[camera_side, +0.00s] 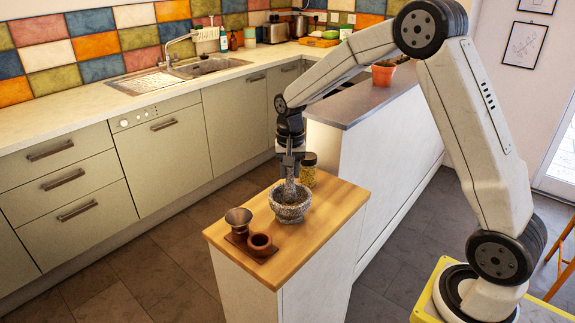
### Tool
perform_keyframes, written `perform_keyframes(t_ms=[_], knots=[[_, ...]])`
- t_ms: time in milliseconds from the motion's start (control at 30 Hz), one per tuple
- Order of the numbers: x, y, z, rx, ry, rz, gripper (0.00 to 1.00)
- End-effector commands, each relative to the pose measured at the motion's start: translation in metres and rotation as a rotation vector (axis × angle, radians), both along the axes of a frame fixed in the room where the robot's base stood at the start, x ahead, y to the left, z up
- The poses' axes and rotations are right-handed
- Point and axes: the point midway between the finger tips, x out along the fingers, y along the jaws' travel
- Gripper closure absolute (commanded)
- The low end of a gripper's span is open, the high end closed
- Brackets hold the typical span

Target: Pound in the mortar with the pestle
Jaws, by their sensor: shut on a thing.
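The mortar (290,208) is a speckled grey stone bowl on the wooden top of a small island in the camera_side view. The pestle (290,188) is grey and upright, with its lower end inside the mortar's bowl. My gripper (290,172) points straight down above the mortar and is shut on the pestle's upper part. The mortar's inside and the pestle's tip are hidden by the rim, so I cannot tell whether the tip touches the bottom.
A jar with a dark lid (308,172) stands close behind the mortar. Bare wood lies right of the mortar. A grey-topped counter (365,97) rises behind.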

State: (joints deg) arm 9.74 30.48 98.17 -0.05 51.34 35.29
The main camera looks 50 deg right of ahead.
Motion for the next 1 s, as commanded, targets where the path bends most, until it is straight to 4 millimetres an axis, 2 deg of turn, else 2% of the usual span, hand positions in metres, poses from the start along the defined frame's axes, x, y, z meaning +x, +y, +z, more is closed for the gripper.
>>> perform_keyframes(t_ms=[633,1000], knots=[[0.000,0.000,-0.027,-0.001,-0.001,0.000,1.00],[0.001,0.000,-0.021,-0.001,-0.004,0.000,1.00]])
